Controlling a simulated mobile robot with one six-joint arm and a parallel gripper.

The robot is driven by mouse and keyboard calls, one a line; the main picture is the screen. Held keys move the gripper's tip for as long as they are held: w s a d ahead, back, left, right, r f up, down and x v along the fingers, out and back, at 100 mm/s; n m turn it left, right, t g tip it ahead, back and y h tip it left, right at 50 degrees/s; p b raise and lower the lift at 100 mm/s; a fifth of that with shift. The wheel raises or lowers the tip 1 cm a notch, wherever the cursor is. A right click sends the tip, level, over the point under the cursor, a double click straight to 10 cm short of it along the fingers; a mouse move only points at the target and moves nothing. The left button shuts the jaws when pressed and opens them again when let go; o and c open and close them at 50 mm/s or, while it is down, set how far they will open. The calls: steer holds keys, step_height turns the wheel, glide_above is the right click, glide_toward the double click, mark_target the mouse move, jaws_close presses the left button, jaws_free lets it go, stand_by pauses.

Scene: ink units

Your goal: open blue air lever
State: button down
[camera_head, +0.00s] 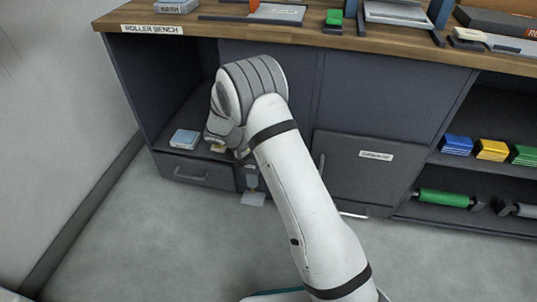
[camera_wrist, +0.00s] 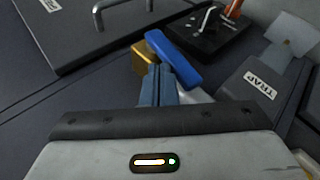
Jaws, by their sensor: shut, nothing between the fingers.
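In the wrist view a blue lever (camera_wrist: 173,61) lies slantwise, from upper left to lower right. A brass-coloured block (camera_wrist: 143,58) sits at its left end. My gripper (camera_wrist: 158,72) is shut and empty, its fingertips just left of the lever's middle, in front of the block. Whether the fingertips touch the lever or block cannot be told. In the head view my arm hides the lever, and my fingers do not show clearly.
In the wrist view a black plate (camera_wrist: 200,38) with a metal lever and orange part stands behind the blue lever. A part marked TRAP (camera_wrist: 251,88) lies right. A panel (camera_wrist: 65,42) with a handle is upper left. The bench top (camera_head: 300,41) overhangs in the head view.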

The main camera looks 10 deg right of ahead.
steer(key=shift+s+a+r, duration=0.1)
steer(key=shift+a, duration=0.2)
steer(key=shift+d, duration=0.1)
steer(key=shift+s+d+f+b, duration=0.2)
steer(key=shift+d+f+b, duration=0.1)
steer(key=shift+d+b, duration=0.2)
steer(key=shift+d, duration=0.1)
steer(key=d+r+p+v, duration=0.2)
steer(key=p+v, duration=0.3)
steer(key=v, duration=0.7)
steer(key=shift+r, duration=0.2)
steer(key=shift+a, duration=0.15)
